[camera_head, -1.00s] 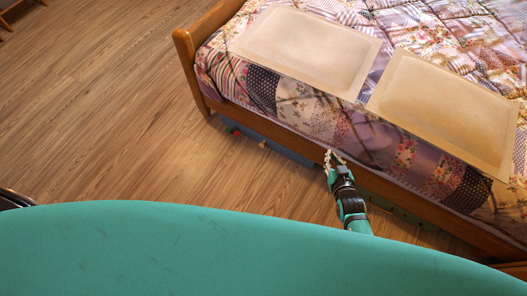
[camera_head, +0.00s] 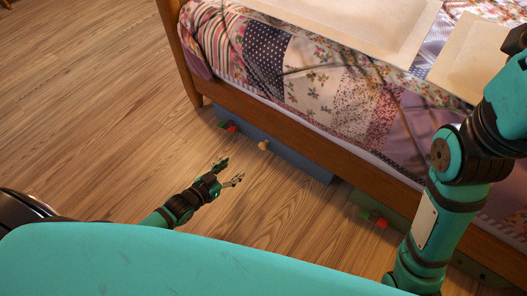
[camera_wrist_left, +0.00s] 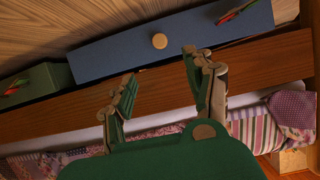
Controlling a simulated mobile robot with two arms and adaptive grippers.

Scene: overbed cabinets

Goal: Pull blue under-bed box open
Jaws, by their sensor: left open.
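The blue under-bed box (camera_head: 300,164) shows as a long blue front below the bed's side rail, with a round wooden knob (camera_head: 263,145) on it. My left gripper (camera_head: 230,171) is open and empty, low in front of the box and apart from the knob. In the left wrist view the blue front (camera_wrist_left: 105,57) and knob (camera_wrist_left: 159,41) lie beyond the spread fingers of my left gripper (camera_wrist_left: 160,65). My right arm comes in at the right; its gripper is outside the view.
A green box (camera_head: 370,208) sits under the bed right of the blue one. Red and green items (camera_head: 229,127) show at the blue front's left end. The bed rail (camera_head: 330,150) runs above both boxes. Bare wooden floor (camera_head: 100,110) lies in front and left.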

